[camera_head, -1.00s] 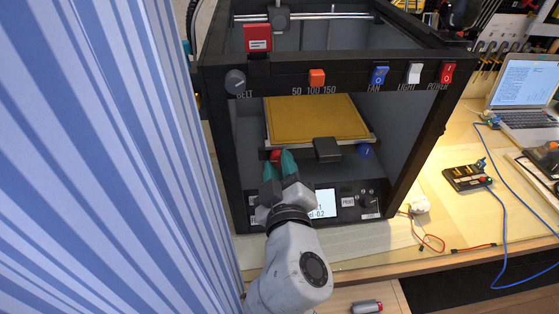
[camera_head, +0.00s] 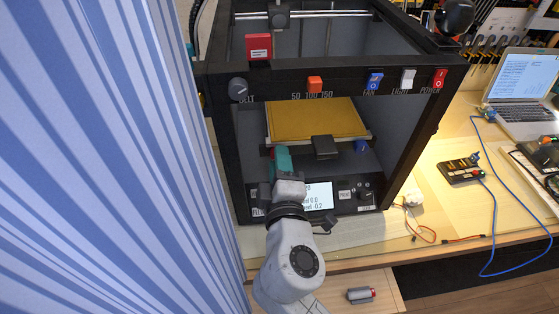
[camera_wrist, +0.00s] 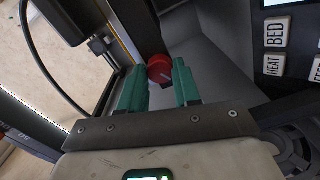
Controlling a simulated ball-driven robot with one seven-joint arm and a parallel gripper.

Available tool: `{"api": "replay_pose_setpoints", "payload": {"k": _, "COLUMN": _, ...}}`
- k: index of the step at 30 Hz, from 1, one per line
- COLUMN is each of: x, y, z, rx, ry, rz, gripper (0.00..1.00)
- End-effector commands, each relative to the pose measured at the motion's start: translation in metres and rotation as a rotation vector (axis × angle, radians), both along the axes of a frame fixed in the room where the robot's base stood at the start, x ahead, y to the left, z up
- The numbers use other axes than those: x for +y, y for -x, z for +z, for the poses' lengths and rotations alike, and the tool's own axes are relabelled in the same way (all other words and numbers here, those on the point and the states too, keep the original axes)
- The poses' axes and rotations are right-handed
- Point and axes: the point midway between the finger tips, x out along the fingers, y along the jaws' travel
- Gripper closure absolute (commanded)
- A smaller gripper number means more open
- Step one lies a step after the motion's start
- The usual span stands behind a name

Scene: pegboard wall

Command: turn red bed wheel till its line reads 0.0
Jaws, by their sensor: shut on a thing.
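My gripper (camera_head: 281,155) reaches into the printer at the left front of the bed (camera_head: 315,118). In the wrist view its two green fingers (camera_wrist: 160,82) are shut on the red bed wheel (camera_wrist: 159,66), whose face carries a dark line. In the head view the fingers hide most or all of that wheel. The printer's display (camera_head: 319,197) is partly covered by my wrist; one line ends in 0.0 and the line below it in -0.2. Which line belongs to the red wheel is hard to tell.
A blue wheel (camera_head: 361,146) sits under the bed's right front. A black block (camera_head: 325,147) stands at the bed's front middle. The printer frame's posts and top bar (camera_head: 340,83) surround the opening. A striped curtain (camera_head: 110,160) fills the left.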

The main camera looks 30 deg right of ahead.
Motion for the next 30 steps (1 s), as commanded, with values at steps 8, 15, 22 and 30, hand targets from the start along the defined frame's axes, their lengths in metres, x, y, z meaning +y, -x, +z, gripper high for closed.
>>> {"api": "replay_pose_setpoints", "payload": {"k": 8, "x": 0.0008, "y": -0.0001, "z": 0.0009, "rx": 0.001, "ry": 0.007, "rz": 0.002, "gripper": 0.98}}
{"api": "replay_pose_setpoints", "payload": {"k": 15, "x": 0.0008, "y": -0.0001, "z": 0.001, "rx": 0.0, "ry": 0.006, "rz": 0.002, "gripper": 0.59}}
{"api": "replay_pose_setpoints", "payload": {"k": 22, "x": 0.0004, "y": -0.0001, "z": 0.0006, "rx": 0.001, "ry": 0.005, "rz": 0.001, "gripper": 0.42}}
{"api": "replay_pose_setpoints", "payload": {"k": 30, "x": 0.0022, "y": 0.0041, "z": -0.0002, "rx": 0.002, "ry": 0.006, "rz": 0.001, "gripper": 0.42}}
